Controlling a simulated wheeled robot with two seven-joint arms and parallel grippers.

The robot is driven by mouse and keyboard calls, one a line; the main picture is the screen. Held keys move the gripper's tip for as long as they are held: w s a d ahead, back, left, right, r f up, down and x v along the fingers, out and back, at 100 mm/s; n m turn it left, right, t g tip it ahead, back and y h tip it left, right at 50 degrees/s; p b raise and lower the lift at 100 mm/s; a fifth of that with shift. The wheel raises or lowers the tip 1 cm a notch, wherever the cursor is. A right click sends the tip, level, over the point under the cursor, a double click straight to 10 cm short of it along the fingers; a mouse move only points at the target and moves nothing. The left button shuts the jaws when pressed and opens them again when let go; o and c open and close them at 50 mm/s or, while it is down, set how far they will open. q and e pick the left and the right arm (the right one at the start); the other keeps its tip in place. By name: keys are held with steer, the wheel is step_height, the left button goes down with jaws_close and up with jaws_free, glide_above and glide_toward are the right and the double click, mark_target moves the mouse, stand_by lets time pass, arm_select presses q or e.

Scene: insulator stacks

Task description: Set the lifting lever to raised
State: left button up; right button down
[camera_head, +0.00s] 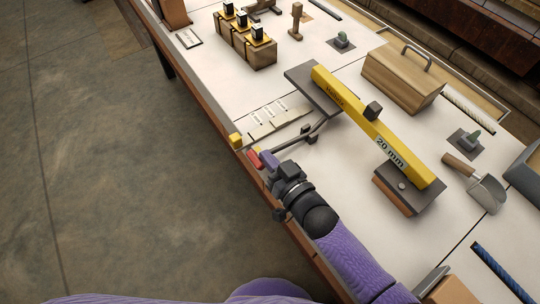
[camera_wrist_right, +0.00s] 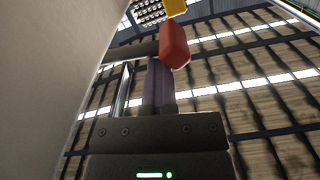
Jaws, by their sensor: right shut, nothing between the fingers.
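The lifting lever is a thin dark rod (camera_head: 297,140) with a red grip (camera_head: 254,159). It runs from the yellow beam's side toward the table's front edge. My right gripper (camera_head: 266,160) is shut and empty, its purple fingertips right beside the red grip. In the right wrist view the red grip (camera_wrist_right: 174,45) and a dark rod (camera_wrist_right: 133,51) show just beyond the purple fingers (camera_wrist_right: 158,85). I cannot tell whether the fingers touch the lever. A yellow block (camera_head: 236,140) sits at the table edge near the grip. My left gripper is not in view.
A yellow beam (camera_head: 350,100) marked "20 mm" spans two dark plates. Label strips (camera_head: 265,128) lie left of the lever.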

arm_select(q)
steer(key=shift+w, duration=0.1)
arm_select(e)
steer(key=shift+s+f, duration=0.15)
steer(key=s+d+r+p, duration=0.2)
steer(key=p, duration=0.1)
steer(key=s+d+r+p, duration=0.2)
steer(key=shift+s+d+r+p, duration=0.1)
steer(key=shift+s+r+p, duration=0.2)
steer(key=shift+r+p, duration=0.1)
steer(key=v, duration=0.4)
steer(key=shift+s+d+f+p, duration=0.15)
steer(key=shift+p, duration=0.2)
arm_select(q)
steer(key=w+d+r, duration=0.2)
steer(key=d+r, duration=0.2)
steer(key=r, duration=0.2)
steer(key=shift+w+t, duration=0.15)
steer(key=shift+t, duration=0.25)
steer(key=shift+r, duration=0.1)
